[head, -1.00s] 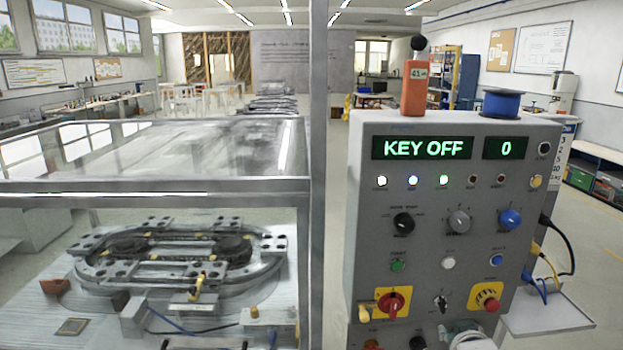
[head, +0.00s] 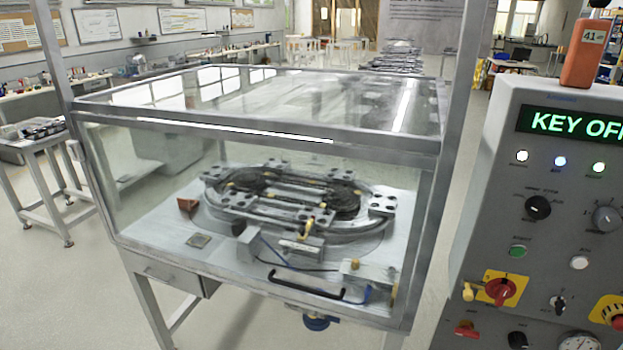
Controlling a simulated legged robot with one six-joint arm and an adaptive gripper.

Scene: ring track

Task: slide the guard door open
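The guard door is the clear front panel (head: 150,200) of a metal-framed enclosure in the middle of the head view. A black bar handle (head: 306,286) sits low on its front, right of centre. The panel appears to cover the front, so the door looks closed. Inside, an oval ring track (head: 300,205) lies on a light base plate with several dark carriers. My gripper is not in view.
A grey control panel (head: 560,240) reading "KEY OFF", cut off by the frame, stands close on the right. An orange device (head: 586,52) sits on top. A small metal side table (head: 38,150) is at the left. Floor (head: 60,290) is free at front left.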

